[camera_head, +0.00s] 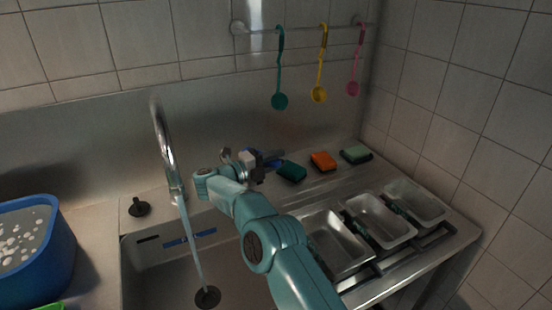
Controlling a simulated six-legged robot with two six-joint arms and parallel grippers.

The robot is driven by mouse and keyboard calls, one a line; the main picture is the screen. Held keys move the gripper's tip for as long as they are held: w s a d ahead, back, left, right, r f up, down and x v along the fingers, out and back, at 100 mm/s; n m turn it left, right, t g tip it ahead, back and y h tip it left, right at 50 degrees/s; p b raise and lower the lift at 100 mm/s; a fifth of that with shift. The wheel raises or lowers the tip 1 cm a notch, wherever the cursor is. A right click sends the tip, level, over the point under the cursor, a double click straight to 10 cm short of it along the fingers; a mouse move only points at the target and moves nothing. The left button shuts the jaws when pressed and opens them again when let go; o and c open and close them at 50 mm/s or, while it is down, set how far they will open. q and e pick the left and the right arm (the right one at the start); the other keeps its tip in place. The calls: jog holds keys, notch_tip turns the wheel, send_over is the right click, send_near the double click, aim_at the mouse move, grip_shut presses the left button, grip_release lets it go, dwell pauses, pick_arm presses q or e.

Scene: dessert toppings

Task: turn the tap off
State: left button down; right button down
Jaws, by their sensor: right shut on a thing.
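The chrome tap (163,135) stands at the back of the sink (150,270), its neck curving up and over. A pale stream of water (193,245) runs from it down to the dark drain (208,297). My left gripper is not in view.
Green (292,171), orange (323,161) and grey-green (355,154) sponges lie on the back ledge. Metal trays (380,220) stand on the right. A blue tub (50,265) is at left. Several coloured ladles hang from the wall rail (300,32). A black stopper (139,208) sits left of the tap.

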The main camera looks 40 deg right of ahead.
jog(key=shift+f, duration=0.1)
jog(key=c, duration=1)
grip_release()
jog(key=shift+a, duration=0.15)
jog(key=w+a, duration=0.2)
jog(key=a, duration=0.9)
jog(key=shift+a+b, duration=0.3)
jog(key=shift+b, duration=0.1)
